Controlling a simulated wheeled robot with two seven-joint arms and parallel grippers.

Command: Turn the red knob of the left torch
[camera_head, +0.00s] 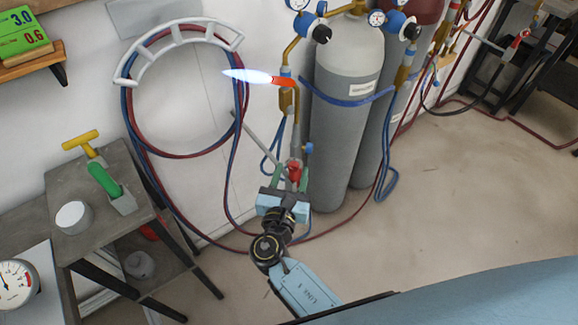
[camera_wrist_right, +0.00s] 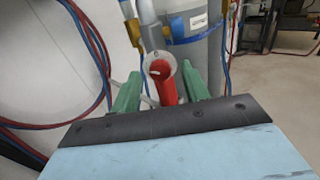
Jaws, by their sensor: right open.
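The left torch (camera_head: 287,98) hangs upright beside the grey cylinders, with a pale blue flame (camera_head: 248,76) pointing left from its orange-red tip. Its red knob (camera_head: 294,171) is low on the torch, and a small blue knob (camera_head: 309,148) sits just above and to the right. My right gripper (camera_head: 290,174) is open at the red knob. In the right wrist view, the red knob (camera_wrist_right: 161,80) shows between the two green fingers of the gripper (camera_wrist_right: 161,88), with visible gaps on both sides. My left gripper is not in view.
Grey gas cylinders (camera_head: 348,110) with gauges stand just right of the torch. Red and blue hoses hang from a white wall rack (camera_head: 180,35). A grey side table (camera_head: 95,190) with tools is at left. Another torch (camera_head: 515,42) is at far right. The floor at right is clear.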

